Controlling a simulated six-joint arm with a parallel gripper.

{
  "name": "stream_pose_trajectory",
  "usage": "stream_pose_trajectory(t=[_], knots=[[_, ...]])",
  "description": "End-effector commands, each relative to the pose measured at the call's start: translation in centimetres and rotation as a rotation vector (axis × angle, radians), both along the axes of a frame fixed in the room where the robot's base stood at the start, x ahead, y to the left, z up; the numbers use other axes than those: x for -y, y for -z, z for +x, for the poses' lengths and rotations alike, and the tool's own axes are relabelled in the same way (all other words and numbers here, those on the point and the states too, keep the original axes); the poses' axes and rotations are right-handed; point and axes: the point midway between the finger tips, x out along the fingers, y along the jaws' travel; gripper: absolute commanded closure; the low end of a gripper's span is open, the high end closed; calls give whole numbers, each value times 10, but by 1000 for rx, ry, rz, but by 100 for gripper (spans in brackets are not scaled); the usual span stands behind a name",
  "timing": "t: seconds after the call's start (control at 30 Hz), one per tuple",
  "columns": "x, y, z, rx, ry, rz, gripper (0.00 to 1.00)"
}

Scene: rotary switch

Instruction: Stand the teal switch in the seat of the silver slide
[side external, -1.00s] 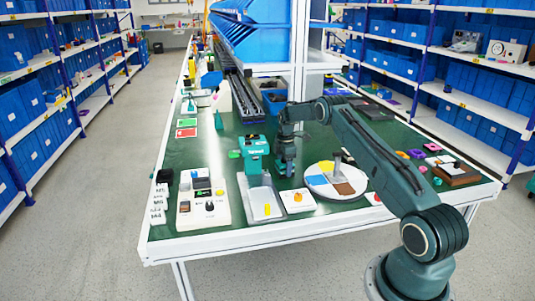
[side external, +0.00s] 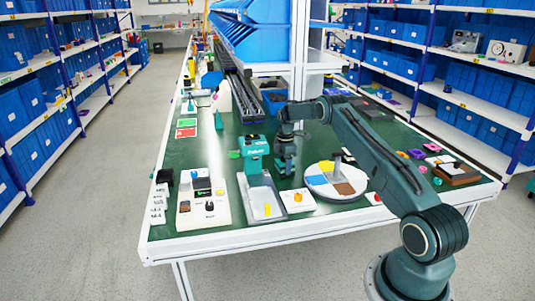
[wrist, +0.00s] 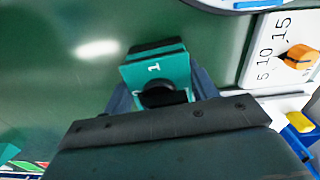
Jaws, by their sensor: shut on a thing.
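The teal switch (wrist: 156,70) shows in the wrist view with a "1" on its face and a black knob. My gripper (wrist: 160,95) is shut on it, with a finger at each side. In the side view my gripper (side external: 286,170) hangs over the green table, just right of a teal machine; the switch is too small there to make out clearly. The silver slide (side external: 256,197) looks like the long metal tray in front of that machine, with a yellow piece at its near end. Its seat cannot be made out. The switch is apart from the slide.
A white card with an orange knob (side external: 298,198) lies right of the slide; the knob also shows in the wrist view (wrist: 299,57). A round coloured turntable (side external: 320,190) stands farther right. A white control panel (side external: 187,215) is at the left. Green table behind is partly clear.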

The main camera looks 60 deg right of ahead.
Motion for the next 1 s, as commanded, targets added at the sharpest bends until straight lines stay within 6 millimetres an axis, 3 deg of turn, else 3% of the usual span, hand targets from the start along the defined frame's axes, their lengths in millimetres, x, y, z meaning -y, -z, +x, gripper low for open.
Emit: stream_pose_trajectory(t=[0.7,1.0], knots=[[0,-41,0,2,0,-1,62],[0,-45,0,2,0,-1,62]])
